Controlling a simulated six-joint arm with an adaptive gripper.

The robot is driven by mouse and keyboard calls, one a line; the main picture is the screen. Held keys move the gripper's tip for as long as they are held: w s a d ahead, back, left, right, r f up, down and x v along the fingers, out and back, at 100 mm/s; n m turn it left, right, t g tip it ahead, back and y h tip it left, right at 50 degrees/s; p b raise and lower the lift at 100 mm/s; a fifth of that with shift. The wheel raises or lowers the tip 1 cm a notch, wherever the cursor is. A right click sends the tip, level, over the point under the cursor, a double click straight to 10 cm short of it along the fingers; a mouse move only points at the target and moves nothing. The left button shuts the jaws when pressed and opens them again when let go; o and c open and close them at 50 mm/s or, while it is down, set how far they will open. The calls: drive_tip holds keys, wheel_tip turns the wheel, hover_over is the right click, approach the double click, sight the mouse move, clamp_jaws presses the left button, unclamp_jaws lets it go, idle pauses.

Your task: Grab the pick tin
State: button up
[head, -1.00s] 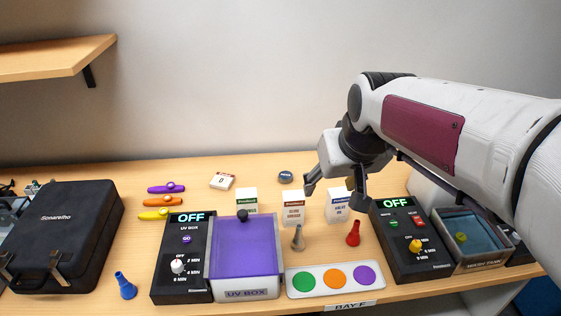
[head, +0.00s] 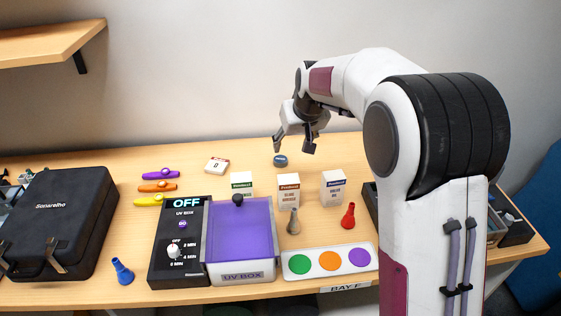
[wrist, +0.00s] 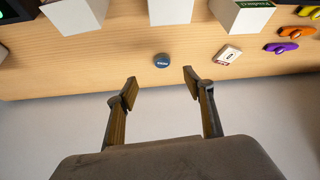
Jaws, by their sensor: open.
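The pick tin, a small round dark blue tin with pale lettering on its lid, lies flat near the back of the wooden table in the head view (head: 281,161). It also shows in the wrist view (wrist: 161,61), just beyond the fingertips and roughly centred between them. My gripper (head: 293,145) is open and empty, above the back of the table and close to the tin. In the wrist view its two fingers (wrist: 160,79) are spread wide, and nothing touches the tin.
A small white box (head: 217,165) lies left of the tin. Three white cartons, one of them in the middle (head: 289,190), stand in front of it. Purple, orange and yellow kazoos (head: 158,187) lie further left. The UV box (head: 240,235) is at the front. Table around the tin is clear.

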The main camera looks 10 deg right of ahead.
approach(281, 159)
drive_tip(key=shift+w, duration=0.2)
drive_tip(key=shift+f, duration=0.1)
drive_tip(key=shift+x, duration=1.25)
drive_tip(key=shift+f, duration=0.15)
drive_tip(key=shift+x, duration=2.5)
drive_tip(key=shift+s, duration=0.15)
drive_tip(key=c, duration=1.2)
